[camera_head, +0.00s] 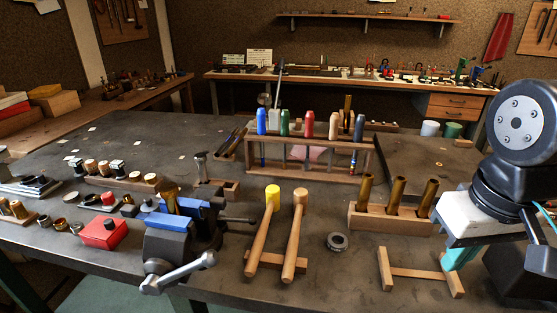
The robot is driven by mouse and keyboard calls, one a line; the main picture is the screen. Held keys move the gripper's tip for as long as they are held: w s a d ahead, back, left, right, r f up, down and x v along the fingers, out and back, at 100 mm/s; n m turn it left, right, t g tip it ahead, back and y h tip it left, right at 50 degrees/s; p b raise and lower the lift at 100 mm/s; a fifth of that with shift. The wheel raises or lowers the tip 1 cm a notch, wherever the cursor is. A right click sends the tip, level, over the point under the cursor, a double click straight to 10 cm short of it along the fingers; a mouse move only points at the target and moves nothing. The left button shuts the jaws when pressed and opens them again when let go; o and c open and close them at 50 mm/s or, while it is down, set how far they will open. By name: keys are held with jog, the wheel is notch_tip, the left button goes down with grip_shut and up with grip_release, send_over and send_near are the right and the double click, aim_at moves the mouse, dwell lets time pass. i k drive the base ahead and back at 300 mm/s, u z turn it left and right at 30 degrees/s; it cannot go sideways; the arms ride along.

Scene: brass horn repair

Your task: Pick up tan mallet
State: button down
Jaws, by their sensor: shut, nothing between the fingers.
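The tan mallet (295,238) has a light wooden head and a long handle. It lies across a low wooden rest (268,258), with its head toward the back and its handle toward the table's front edge. A yellow-headed mallet (263,228) lies close on its left across the same rest. My gripper (458,260) is at the right, over the front right of the bench, well apart from the tan mallet. Its teal tips appear shut and empty; my arm partly hides it.
A blue vise (180,237) stands left of the mallets. A dark ring (337,242) lies to their right, near a wooden block with brass tubes (390,219). A rack of coloured-handled tools (308,172) stands behind. An empty wooden rest (417,273) lies near my gripper.

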aim_at(301, 195)
jog(key=u, duration=2.9)
jog(key=i, duration=0.4)
jog(key=z, duration=2.8)
